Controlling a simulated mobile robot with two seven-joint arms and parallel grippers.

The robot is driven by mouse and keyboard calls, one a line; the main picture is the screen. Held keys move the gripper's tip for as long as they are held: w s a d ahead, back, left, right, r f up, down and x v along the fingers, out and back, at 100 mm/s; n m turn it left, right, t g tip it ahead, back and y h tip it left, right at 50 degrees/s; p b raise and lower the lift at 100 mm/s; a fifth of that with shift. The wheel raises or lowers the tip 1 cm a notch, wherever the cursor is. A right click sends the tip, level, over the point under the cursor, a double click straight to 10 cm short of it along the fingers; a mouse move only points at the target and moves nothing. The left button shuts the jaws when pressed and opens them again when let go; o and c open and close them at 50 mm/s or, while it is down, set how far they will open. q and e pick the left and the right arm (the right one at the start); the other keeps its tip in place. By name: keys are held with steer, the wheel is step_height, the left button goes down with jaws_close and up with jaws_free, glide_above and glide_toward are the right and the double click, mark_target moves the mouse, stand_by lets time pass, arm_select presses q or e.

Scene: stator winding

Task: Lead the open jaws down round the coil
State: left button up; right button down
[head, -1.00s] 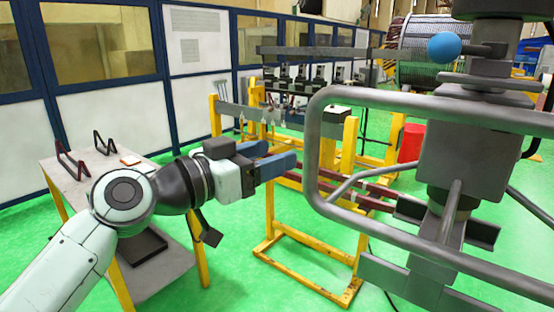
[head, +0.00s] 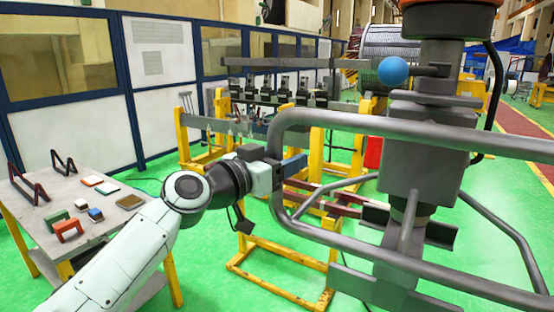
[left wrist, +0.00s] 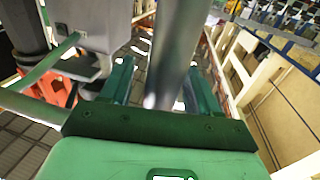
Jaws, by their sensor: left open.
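My left gripper (head: 290,166) reaches in from the left, behind the bent grey tube (head: 277,160), which hides part of it. Its blue fingers are apart. In the left wrist view the fingers (left wrist: 158,85) look green, with a blurred grey tube running between them in the picture; I cannot tell its depth. Long dark red bars (head: 312,201) lie below and beyond the gripper on the yellow stand; I cannot tell whether they are the coil. No coil shows clearly between the fingers. My right gripper is not in view.
The grey apparatus (head: 412,165) with its tubular frame and a blue ball (head: 392,71) fills the right, close to the gripper. A yellow stand (head: 240,272) is below. A table (head: 28,222) with brackets and small blocks is at left. Green floor is open between.

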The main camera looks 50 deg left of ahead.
arm_select(q)
jaws_close()
stand_by(1.3)
stand_by(2.0)
